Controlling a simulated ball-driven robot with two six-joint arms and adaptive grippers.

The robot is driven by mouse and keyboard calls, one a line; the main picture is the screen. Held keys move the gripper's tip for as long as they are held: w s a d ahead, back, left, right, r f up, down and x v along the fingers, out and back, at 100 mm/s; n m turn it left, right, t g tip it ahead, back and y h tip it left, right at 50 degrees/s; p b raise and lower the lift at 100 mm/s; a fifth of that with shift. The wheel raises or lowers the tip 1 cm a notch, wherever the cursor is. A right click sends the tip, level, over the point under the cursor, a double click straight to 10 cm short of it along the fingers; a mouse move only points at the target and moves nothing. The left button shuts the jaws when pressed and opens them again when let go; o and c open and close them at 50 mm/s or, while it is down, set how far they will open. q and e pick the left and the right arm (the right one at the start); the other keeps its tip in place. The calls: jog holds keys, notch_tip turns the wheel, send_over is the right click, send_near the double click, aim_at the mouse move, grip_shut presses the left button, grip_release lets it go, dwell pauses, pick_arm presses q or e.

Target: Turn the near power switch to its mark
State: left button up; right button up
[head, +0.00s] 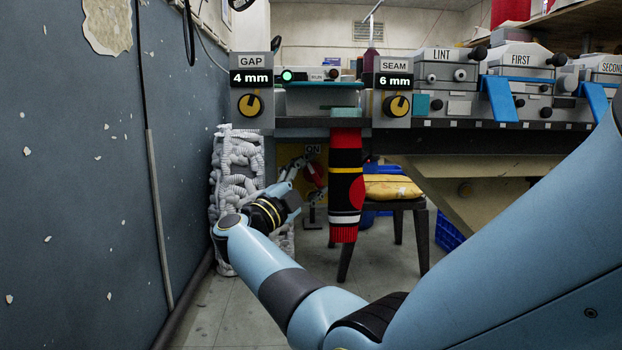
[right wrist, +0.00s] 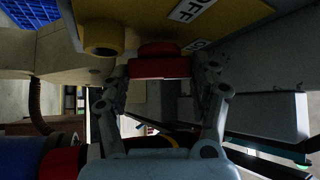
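The near power switch is a yellow box with a red handle, low behind the bench front. In the head view its red handle (head: 318,172) shows beneath an ON label (head: 313,149), partly hidden by my right gripper (head: 300,168). In the right wrist view the red handle (right wrist: 160,67) lies between the two fingertips of my right gripper (right wrist: 161,74), one at each end. I cannot tell whether they press on it. An OFF label (right wrist: 195,9) shows on the yellow box (right wrist: 140,12). The switch's mark is not clearly visible. My left gripper is not in view.
A wall (head: 90,180) closes off the left. A grey coiled bundle (head: 238,185) stands close beside my right wrist. A striped sock (head: 346,190) hangs from the machine, right of the gripper. A dark stool with a yellow bag (head: 392,187) stands behind it.

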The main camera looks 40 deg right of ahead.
jog(key=c, duration=0.4)
jog(key=shift+r, duration=0.1)
jog(key=m+g+y+p, duration=0.1)
jog(key=m, duration=0.1)
jog(key=m+g+y+p, duration=0.1)
jog(key=m+y+p, duration=0.1)
jog(key=shift+r, duration=0.35)
jog(key=shift+a+f+m, duration=0.1)
jog(key=shift+f+m, duration=0.2)
jog(key=shift+m, duration=0.1)
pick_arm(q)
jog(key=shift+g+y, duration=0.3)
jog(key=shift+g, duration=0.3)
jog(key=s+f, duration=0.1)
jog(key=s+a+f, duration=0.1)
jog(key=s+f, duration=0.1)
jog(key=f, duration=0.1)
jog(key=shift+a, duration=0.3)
pick_arm(e)
jog(key=o, duration=1.2)
jog(key=v, duration=0.7)
jog(key=shift+a+r, duration=0.15)
jog(key=shift+a, duration=0.1)
jog(key=shift+y, duration=0.3)
